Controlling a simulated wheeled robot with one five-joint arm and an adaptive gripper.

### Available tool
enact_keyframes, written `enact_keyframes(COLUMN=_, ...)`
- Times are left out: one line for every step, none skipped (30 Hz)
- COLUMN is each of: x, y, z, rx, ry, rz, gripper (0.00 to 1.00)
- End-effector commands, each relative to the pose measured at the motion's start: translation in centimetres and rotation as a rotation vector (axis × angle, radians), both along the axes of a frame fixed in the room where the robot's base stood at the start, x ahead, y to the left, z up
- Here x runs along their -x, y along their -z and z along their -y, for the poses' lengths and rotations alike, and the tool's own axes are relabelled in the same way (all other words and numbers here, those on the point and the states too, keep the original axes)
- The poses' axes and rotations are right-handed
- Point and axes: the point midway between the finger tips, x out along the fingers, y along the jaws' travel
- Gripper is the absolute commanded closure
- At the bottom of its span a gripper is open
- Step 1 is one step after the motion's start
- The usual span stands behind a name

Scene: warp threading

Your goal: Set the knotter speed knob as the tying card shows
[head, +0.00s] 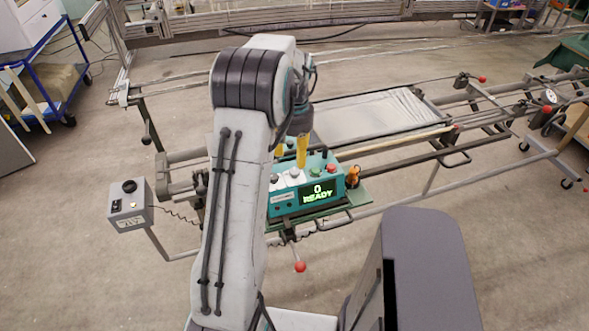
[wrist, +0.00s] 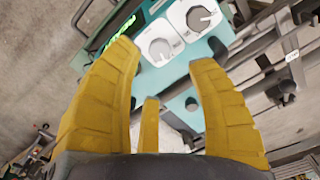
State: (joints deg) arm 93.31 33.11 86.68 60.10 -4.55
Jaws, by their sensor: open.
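The knotter is a teal box (head: 283,207) with a green-lit display (head: 318,192) reading "0 READY". Two white-and-grey knobs show on its panel in the wrist view, a nearer one (wrist: 160,46) and a farther one (wrist: 199,17). Which knob sets the speed is not legible. My gripper (head: 291,152) is open above the panel with its yellow fingers pointing down. In the wrist view the nearer knob lies between and beyond the fingertips (wrist: 166,58); no contact shows. I cannot make out a tying card.
A green button (head: 312,170) and red button (head: 331,168) are on the panel, with an orange part (head: 352,176) at its right end. A grey control box (head: 130,207) stands left. Frame rails (head: 420,165) run behind. A red-tipped lever (head: 300,266) hangs in front.

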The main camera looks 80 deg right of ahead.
Motion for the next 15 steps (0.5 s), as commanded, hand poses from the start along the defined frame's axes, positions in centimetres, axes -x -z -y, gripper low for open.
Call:
enact_keyframes(x=0.0, y=0.6, z=-0.1, rx=-0.004, ry=-0.002, rz=0.000, gripper=0.48)
enact_keyframes(x=0.0, y=1.0, z=-0.1, rx=-0.005, ry=-0.002, rz=0.000, gripper=0.48)
enact_keyframes(x=0.0, y=1.5, z=-0.1, rx=-0.006, ry=-0.001, rz=0.001, gripper=0.48)
enact_keyframes(x=0.0, y=1.9, z=-0.1, rx=-0.005, ry=-0.001, rz=0.000, gripper=0.48)
enact_keyframes(x=0.0, y=2.3, z=-0.1, rx=-0.006, ry=-0.001, rz=0.000, gripper=0.48)
enact_keyframes(x=0.0, y=2.8, z=-0.1, rx=-0.005, ry=0.000, rz=0.000, gripper=0.48)
enact_keyframes(x=0.0, y=3.1, z=-0.1, rx=-0.006, ry=0.000, rz=0.000, gripper=0.48)
enact_keyframes(x=0.0, y=3.5, z=-0.1, rx=-0.005, ry=0.000, rz=0.000, gripper=0.48)
enact_keyframes(x=0.0, y=4.0, z=-0.1, rx=-0.006, ry=0.000, rz=0.000, gripper=0.48)
enact_keyframes(x=0.0, y=4.3, z=-0.2, rx=-0.005, ry=0.000, rz=0.000, gripper=0.48)
enact_keyframes(x=0.0, y=4.6, z=-0.1, rx=-0.005, ry=0.000, rz=0.000, gripper=0.48)
enact_keyframes(x=0.0, y=5.0, z=-0.1, rx=-0.005, ry=0.001, rz=0.000, gripper=0.48)
enact_keyframes(x=0.0, y=5.2, z=-0.1, rx=-0.005, ry=0.001, rz=0.000, gripper=0.48)
enact_keyframes(x=0.0, y=5.5, z=-0.1, rx=-0.004, ry=0.001, rz=0.000, gripper=0.48)
enact_keyframes(x=0.0, y=5.7, z=-0.1, rx=-0.004, ry=0.001, rz=0.000, gripper=0.48)
